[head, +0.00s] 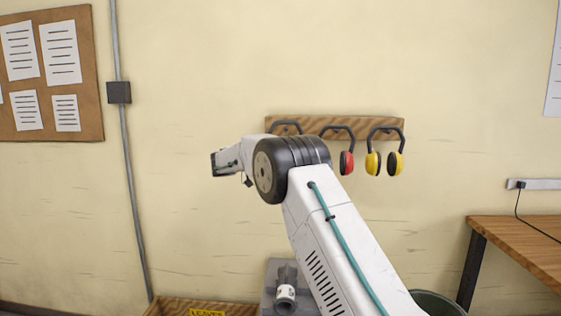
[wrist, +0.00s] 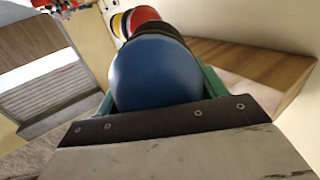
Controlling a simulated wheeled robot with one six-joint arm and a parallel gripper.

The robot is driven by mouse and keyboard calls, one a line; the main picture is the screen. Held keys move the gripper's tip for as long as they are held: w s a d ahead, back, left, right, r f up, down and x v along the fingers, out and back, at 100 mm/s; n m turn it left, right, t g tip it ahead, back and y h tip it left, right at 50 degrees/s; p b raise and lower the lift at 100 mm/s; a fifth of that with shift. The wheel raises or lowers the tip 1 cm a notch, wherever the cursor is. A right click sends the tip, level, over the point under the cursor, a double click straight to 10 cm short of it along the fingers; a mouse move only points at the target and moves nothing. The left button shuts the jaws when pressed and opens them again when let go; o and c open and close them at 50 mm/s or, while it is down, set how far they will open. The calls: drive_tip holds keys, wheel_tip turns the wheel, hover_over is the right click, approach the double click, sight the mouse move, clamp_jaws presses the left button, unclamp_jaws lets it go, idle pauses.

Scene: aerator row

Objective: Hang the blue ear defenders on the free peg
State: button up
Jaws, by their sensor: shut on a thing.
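The blue ear defenders show in the wrist view as one large blue cup (wrist: 155,75) between the green fingers of my gripper (wrist: 158,92), which is shut on them. In the head view the gripper and blue cups are hidden behind my arm. A dark headband (head: 286,124) arches above my arm at the left end of the wooden peg rail (head: 335,122); it appears to belong to the blue pair. The rail is close on the right in the wrist view (wrist: 245,65). I cannot tell whether the headband rests on a peg.
Red ear defenders (head: 346,162) and yellow ear defenders (head: 395,162) hang along the rail to the right, close beyond the blue cup. A wooden bench (head: 525,245) stands at right. A labelled crate (head: 175,306) and a dark bin (head: 440,300) are low down. The left wall is clear below the noticeboard (head: 60,125).

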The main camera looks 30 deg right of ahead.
drive_tip(key=shift+w+d+f, duration=0.3)
drive_tip(key=shift+w+d, duration=0.25)
drive_tip(key=shift+w, duration=0.25)
drive_tip(key=shift+w+d+f, duration=0.25)
drive_tip(key=shift+w+d, duration=0.3)
drive_tip(key=shift+w, duration=0.2)
drive_tip(key=shift+w+d+f, duration=0.3)
drive_tip(key=shift+w+d, duration=0.25)
drive_tip(key=shift+w, duration=0.25)
drive_tip(key=o, duration=1.3)
drive_tip(key=shift+a, duration=0.1)
